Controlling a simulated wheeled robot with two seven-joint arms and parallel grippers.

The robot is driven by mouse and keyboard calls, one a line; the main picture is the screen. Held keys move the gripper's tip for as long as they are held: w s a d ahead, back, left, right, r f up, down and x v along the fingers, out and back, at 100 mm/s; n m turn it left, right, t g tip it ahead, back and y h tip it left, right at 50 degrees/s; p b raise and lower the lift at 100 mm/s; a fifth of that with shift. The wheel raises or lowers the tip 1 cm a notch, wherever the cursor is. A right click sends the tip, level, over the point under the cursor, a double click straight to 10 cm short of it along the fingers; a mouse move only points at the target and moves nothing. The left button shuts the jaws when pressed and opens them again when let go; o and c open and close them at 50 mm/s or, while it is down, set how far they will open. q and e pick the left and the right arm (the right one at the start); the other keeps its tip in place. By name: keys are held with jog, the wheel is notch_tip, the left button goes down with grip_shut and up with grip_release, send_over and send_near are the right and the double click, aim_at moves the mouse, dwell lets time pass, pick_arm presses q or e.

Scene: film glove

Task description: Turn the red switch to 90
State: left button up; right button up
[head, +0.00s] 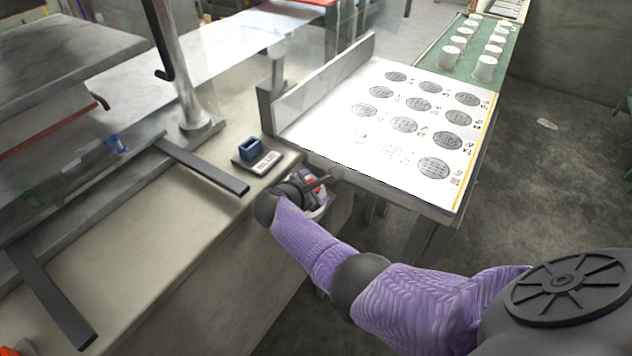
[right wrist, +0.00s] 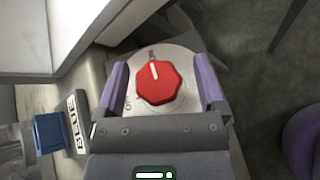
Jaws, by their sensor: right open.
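The red switch (right wrist: 158,83) is a red lobed knob with a white pointer line, on a round pale dial plate (right wrist: 186,62). In the right wrist view the white line points to the top, slightly left. Dark marks show on the plate above and at the lower left of the knob; I cannot read them surely. My right gripper (right wrist: 162,85) is open, with one purple finger on each side of the knob and a gap to it. In the head view my right gripper (head: 318,186) is at the counter's edge and mostly hides the switch. My left gripper is not in view.
A blue switch (head: 250,148) on a labelled base sits left of the gripper; it also shows in the right wrist view (right wrist: 48,132). A white table (head: 330,130) with round printed patterns stands behind. Metal bars (head: 205,168) lie over the counter at left.

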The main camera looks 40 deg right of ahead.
jog(key=p+v, duration=0.3)
jog(key=v, duration=0.5)
jog(key=shift+a+r+p, duration=0.15)
jog(key=shift+r+p, duration=0.1)
jog(key=shift+p, duration=0.1)
jog(key=shift+s, duration=0.15)
jog(key=s+a+f+m+g+y, duration=0.1)
jog(key=s+f+y, duration=0.2)
jog(key=s+f, duration=0.5)
jog(key=s+a+f+m+g+y, duration=0.1)
jog(key=s+a+f+m+y, duration=0.1)
jog(key=s+f, duration=0.6)
jog(key=s+f+m+g+y, duration=0.1)
jog(key=s+f+m, duration=0.2)
jog(key=s, duration=0.5)
jog(key=s+f+m+y, duration=0.2)
jog(key=s+f+m, duration=0.2)
jog(key=s, duration=0.5)
jog(key=s+a+f+m+g+y, duration=0.1)
jog(key=s+f+m+y, duration=0.1)
jog(key=s, duration=0.6)
notch_tip(320, 180, down, 3)
jog(key=shift+s+r+m+g, duration=0.2)
jog(key=shift+r+m+g, duration=0.1)
jog(key=shift+m, duration=0.6)
jog(key=shift+a, duration=0.1)
